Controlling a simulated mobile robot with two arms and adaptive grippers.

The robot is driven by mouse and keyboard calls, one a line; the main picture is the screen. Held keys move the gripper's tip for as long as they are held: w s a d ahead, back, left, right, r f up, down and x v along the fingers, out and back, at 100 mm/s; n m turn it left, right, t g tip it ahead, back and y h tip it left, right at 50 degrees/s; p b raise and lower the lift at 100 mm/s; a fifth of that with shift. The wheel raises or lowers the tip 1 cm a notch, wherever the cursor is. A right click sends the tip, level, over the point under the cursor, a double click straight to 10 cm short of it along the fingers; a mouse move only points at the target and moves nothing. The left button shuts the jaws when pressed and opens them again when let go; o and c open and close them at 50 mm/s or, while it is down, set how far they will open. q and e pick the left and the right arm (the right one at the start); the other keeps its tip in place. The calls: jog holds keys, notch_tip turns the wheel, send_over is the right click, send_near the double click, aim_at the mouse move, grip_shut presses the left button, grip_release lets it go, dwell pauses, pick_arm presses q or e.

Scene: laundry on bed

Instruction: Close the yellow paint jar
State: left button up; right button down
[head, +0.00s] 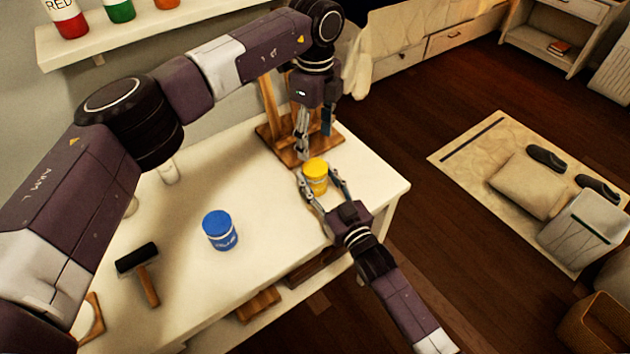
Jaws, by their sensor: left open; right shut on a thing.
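The yellow paint jar (316,177) stands near the right end of the white table, and its top shows yellow. My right gripper (323,184) reaches in from the lower right, with its two fingers closed on the sides of the jar. My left gripper (314,138) points down from above, just behind the jar and over the wooden stand. It is open, with its fingers apart and nothing seen between them. Whether a separate lid sits on the jar is too small to tell.
A wooden stand (276,135) rises behind my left gripper. A wall shelf (135,33) holds several paint containers. The table's middle is mostly clear.

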aim_at(315, 167)
pick_arm(q)
jog(key=n, duration=0.4)
jog(key=shift+n, duration=0.3)
jog(key=shift+f, duration=0.1)
jog(key=shift+f, duration=3.95)
jog(key=c, duration=1.2)
jog(key=m, duration=1)
jog(key=shift+c, duration=0.2)
